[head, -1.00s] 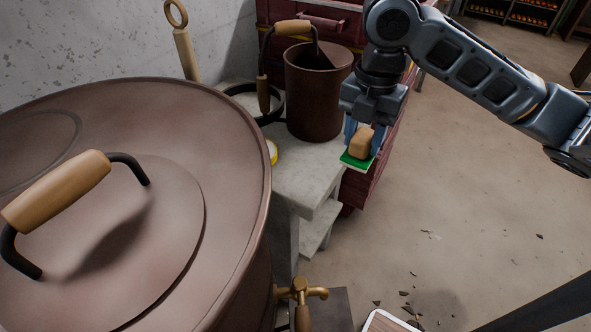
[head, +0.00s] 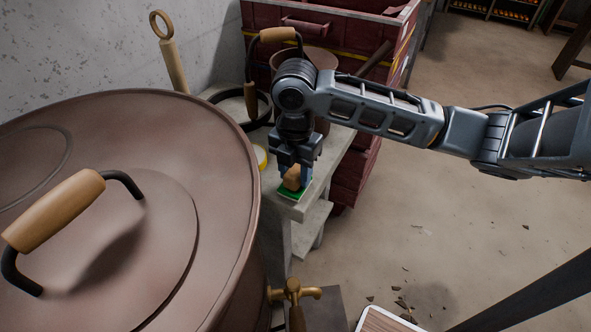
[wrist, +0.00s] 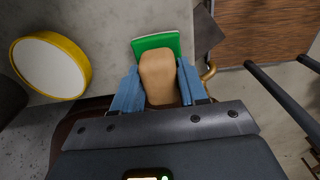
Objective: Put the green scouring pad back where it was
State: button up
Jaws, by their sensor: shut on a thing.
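The green scouring pad (head: 291,191) has a tan block-shaped grip (head: 292,178) on top. My gripper (head: 294,176) is shut on that grip, with the pad below it. In the head view the pad is at the front end of the grey stone bench (head: 318,183). I cannot tell whether the pad touches the bench top. In the wrist view the tan grip (wrist: 160,76) sits between my blue fingers, and the green pad (wrist: 157,43) shows beyond it.
A yellow-rimmed white disc (wrist: 50,68) lies on the bench beside the pad. The big brown lidded vessel (head: 120,130) stands close on the left, with a brass tap (head: 292,290). A brown bucket (head: 318,58) and red crates (head: 350,30) are behind.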

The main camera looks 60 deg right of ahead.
aim_at(296, 170)
jog(key=shift+f, duration=0.1)
jog(key=shift+f, duration=0.15)
jog(key=o, duration=1)
notch_tip(296, 170, up, 12)
jog(key=shift+r, duration=0.15)
